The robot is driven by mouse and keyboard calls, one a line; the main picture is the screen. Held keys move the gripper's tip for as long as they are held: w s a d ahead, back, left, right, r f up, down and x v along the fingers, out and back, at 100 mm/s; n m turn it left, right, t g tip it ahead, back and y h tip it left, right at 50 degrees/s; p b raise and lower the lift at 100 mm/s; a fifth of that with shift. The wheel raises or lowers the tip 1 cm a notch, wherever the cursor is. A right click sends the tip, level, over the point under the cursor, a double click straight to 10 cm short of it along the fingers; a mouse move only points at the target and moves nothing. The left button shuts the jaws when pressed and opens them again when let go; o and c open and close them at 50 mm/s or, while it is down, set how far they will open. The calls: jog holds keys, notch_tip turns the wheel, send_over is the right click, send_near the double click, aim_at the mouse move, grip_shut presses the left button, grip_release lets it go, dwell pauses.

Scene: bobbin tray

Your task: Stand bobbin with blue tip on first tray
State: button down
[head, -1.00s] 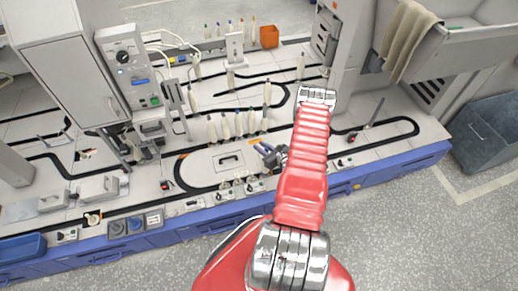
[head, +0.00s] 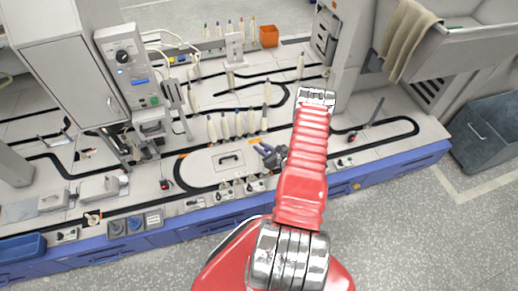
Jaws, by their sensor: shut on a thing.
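My gripper (head: 264,150) is just above the near edge of the track loop, at the right end of the pale plate with a black handle (head: 228,160). Its fingers are blue-violet and point left and away from me. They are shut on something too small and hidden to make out. I cannot tell which place is the first tray.
A grey control unit (head: 131,65) and a tall cabinet (head: 62,75) stand at the left. An orange box (head: 268,37) is at the back. Single bobbins (head: 267,92) stand behind the row. Small controls (head: 238,186) line the front edge. A lever (head: 375,110) rises at the right.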

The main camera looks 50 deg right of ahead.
jog(key=shift+f, duration=0.15)
jog(key=c, duration=1.9)
grip_release()
jog(key=shift+o, duration=0.2)
jog(key=v, duration=1.1)
jog(key=shift+s, duration=0.1)
